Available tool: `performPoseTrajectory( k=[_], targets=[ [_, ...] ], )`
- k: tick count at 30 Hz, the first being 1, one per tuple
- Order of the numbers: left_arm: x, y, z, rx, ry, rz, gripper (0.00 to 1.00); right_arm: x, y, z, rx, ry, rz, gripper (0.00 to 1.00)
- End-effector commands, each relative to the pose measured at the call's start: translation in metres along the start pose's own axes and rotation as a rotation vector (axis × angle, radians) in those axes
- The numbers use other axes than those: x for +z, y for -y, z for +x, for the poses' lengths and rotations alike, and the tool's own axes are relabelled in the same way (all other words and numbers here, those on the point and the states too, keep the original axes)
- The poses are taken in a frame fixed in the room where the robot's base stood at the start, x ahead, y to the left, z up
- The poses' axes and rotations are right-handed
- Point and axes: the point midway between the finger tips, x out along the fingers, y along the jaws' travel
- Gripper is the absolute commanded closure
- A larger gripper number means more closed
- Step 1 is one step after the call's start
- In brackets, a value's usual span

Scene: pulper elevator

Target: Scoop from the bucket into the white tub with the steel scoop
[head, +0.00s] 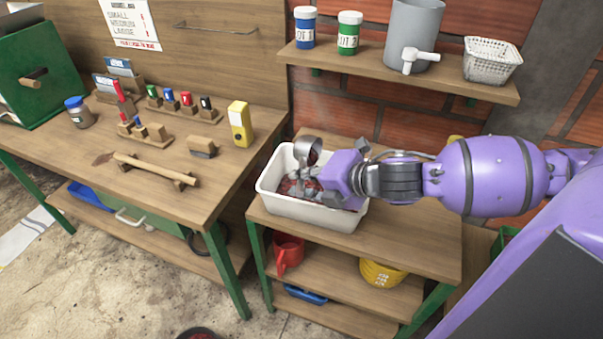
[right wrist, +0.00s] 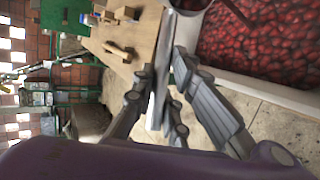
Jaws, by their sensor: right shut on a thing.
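The white tub (head: 310,213) stands on the smaller wooden table and holds dark red berries, which also fill the right of the right wrist view (right wrist: 260,40). My right gripper (head: 318,184) is over the tub, shut on the handle of the steel scoop (head: 307,151). In the right wrist view the handle (right wrist: 160,80) runs between the gripper's fingers (right wrist: 168,78). The scoop's bowl is raised above the tub's far part; its contents cannot be made out. A dark round rim with red inside, probably the bucket (head: 200,335), is cut off at the bottom edge. My left gripper is not in view.
A workbench (head: 230,190) with small tools and a yellow device (head: 240,123) stands left of the tub. A wall shelf (head: 400,75) with jars, a grey tapped container and a white basket is behind.

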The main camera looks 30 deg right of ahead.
Motion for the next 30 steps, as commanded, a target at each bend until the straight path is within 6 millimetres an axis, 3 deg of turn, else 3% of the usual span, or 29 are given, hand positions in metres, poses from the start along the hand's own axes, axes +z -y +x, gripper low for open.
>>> performPoseTrajectory(
  k=[1,7,22,30],
  targets=[
    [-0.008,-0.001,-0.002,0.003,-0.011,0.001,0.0,0.0,-0.001,-0.004,0.038,0.007,0.012,1.0],
    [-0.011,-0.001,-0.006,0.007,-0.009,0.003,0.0,0.0,0.01,-0.009,0.175,0.031,0.029,1.0],
    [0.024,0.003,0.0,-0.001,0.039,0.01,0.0,-0.002,0.024,-0.015,0.49,0.071,0.063,1.0],
    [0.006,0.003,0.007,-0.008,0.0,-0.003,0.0,0.0,0.02,-0.02,0.557,0.08,0.063,1.0]
  ],
)
